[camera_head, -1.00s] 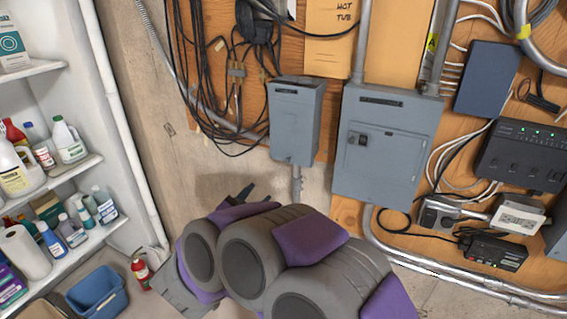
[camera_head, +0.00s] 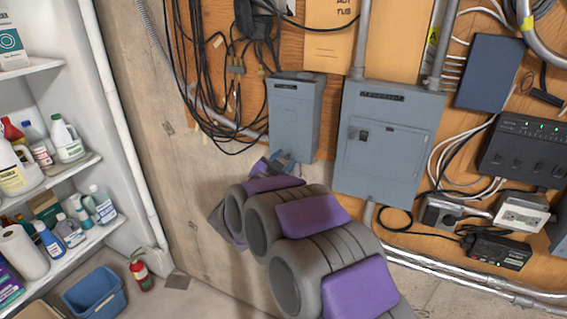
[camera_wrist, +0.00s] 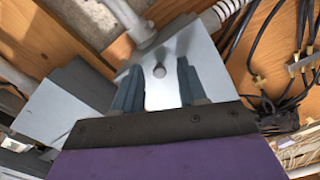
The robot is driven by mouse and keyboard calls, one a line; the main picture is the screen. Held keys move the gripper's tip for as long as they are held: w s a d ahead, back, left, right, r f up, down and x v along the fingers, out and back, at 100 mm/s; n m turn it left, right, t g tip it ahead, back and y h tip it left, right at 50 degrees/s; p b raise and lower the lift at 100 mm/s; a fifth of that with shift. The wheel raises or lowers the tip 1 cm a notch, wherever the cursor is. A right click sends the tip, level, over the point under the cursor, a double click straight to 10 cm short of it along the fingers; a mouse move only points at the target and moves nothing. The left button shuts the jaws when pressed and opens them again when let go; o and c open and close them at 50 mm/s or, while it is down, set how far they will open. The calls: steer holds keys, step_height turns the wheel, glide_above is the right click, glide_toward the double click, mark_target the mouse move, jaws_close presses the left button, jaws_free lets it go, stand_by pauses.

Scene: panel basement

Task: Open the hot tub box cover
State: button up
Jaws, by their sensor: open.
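The hot tub box (camera_head: 295,112) is a small grey metal box on the wooden board, below the orange hot tub sign (camera_head: 330,42). Its cover looks closed in the head view. My gripper (camera_head: 285,161) is at the lower edge of this box, partly hidden by my arm. In the wrist view, my gripper (camera_wrist: 158,78) is open. I cannot tell whether the fingers touch the box.
A larger grey electrical panel (camera_head: 388,140) is close on the right, with metal conduits around it. Black cables (camera_head: 208,75) hang to the left. A shelf with bottles (camera_head: 65,140), a blue bin (camera_head: 95,293) and a fire extinguisher (camera_head: 141,271) stand at the left.

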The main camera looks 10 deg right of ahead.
steer(key=shift+w+d, duration=0.2)
steer(key=shift+w, duration=0.05)
steer(key=shift+c, duration=0.3)
jaws_close()
